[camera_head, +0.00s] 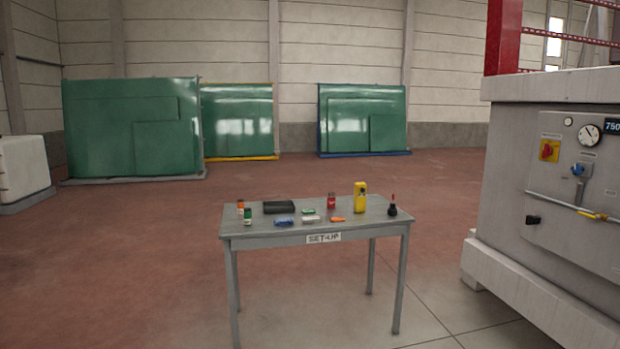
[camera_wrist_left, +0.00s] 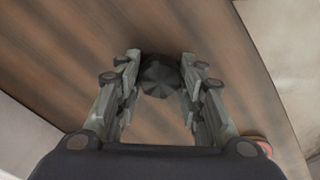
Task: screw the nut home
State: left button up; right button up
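My left gripper (camera_wrist_left: 160,62) shows only in the left wrist view. Its two fingers stand apart on either side of a dark, round, faceted piece (camera_wrist_left: 160,78), which may be the nut. The piece nearly fills the gap between the fingertips. I cannot tell whether the fingers press on it or only stand around it. Any stud or thread under it is hidden. Neither gripper shows in the head view, and I make out no nut there. My right gripper is in no view.
In the left wrist view, a brown streaked surface (camera_wrist_left: 60,50) lies behind the fingers, with a small red round part (camera_wrist_left: 262,146) at lower right. In the head view, a grey table (camera_head: 262,238) holds several small items; a grey machine (camera_head: 555,190) stands right. Open floor lies left.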

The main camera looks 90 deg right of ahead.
pick_arm(q)
jog(key=shift+r+p, duration=1.45)
jog(key=shift+r, duration=2.05)
